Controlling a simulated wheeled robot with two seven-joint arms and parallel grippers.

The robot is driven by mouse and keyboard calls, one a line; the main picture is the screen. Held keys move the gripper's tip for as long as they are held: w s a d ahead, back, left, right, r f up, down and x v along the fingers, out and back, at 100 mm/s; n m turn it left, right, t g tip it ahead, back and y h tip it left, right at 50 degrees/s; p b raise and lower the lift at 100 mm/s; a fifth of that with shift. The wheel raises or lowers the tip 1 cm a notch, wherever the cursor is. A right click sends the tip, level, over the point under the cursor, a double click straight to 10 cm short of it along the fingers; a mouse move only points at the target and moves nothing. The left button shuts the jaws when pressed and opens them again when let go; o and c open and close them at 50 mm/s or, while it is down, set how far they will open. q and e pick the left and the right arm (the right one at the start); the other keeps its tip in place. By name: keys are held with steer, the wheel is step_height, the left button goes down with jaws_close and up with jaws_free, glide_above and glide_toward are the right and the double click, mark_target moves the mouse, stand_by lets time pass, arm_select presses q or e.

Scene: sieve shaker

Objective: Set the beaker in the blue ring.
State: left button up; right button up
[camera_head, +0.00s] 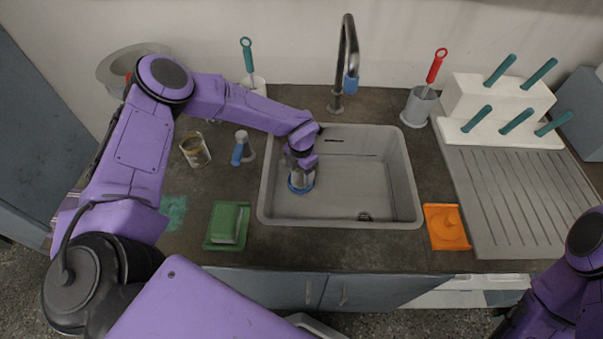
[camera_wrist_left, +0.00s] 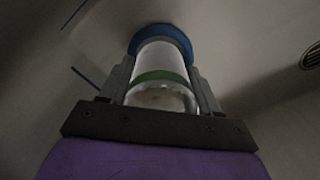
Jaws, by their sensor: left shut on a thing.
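A clear glass beaker (camera_wrist_left: 162,92) with a green band is between the two fingers of my left gripper (camera_head: 302,174), which is shut on it inside the sink, near the left wall. The blue ring (camera_head: 301,189) shows at the beaker's lower end in the head view. In the left wrist view the blue ring (camera_wrist_left: 163,34) surrounds the beaker's far end. I cannot tell whether the beaker rests on the sink floor. Of my right arm, only purple links show at the lower right; its gripper is not in view.
The grey sink (camera_head: 375,170) is otherwise empty, with a drain near its front. A faucet (camera_head: 345,60) stands behind it. A glass jar (camera_head: 195,150), a flask (camera_head: 243,148) and a green sponge tray (camera_head: 227,226) are left; an orange piece (camera_head: 446,227) and drainboard (camera_head: 515,190) are right.

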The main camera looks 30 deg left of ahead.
arm_select(q)
steer(key=shift+f, duration=0.55)
steer(key=shift+w, duration=0.1)
